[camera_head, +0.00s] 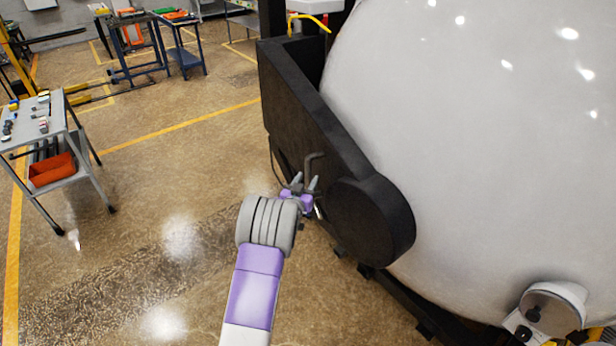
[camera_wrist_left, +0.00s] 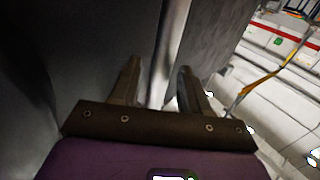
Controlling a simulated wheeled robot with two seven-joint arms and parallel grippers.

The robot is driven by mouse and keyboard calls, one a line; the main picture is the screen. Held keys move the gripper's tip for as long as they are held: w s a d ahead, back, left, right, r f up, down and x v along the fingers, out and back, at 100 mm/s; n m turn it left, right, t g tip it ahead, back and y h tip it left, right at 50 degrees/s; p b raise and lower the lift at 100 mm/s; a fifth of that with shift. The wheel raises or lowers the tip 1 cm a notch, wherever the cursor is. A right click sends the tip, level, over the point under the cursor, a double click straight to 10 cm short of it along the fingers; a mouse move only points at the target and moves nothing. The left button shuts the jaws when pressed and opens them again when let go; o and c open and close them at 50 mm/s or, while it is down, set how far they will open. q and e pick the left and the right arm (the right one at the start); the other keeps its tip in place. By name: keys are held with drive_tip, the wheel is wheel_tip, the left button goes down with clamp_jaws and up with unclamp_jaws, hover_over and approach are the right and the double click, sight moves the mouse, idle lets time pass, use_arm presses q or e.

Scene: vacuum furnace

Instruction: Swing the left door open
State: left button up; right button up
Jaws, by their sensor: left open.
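The large white domed door (camera_head: 470,150) of the furnace fills the right of the head view. A black frame (camera_head: 300,100) runs along its left edge, with a round black housing (camera_head: 371,222) at its lower end. A dark bent handle (camera_head: 312,158) stands out from the frame. My left gripper (camera_head: 304,187) is open just below the handle's bend. In the left wrist view a shiny upright bar (camera_wrist_left: 172,40) appears between the open fingers of my left gripper (camera_wrist_left: 158,70); I cannot tell whether they touch it. My right gripper is out of view.
A grey cart (camera_head: 62,125) with small parts and a red bin (camera_head: 52,170) stands at left. Blue workbenches (camera_head: 135,70) stand at the back. The floor (camera_head: 165,180) between the cart and the furnace is clear. A white round fitting (camera_head: 552,308) is at lower right.

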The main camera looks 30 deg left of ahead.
use_arm(q)
drive_tip(key=shift+w+a, duration=0.15)
drive_tip(key=shift+w, duration=0.55)
drive_tip(key=shift+c, duration=0.2)
clamp_jaws()
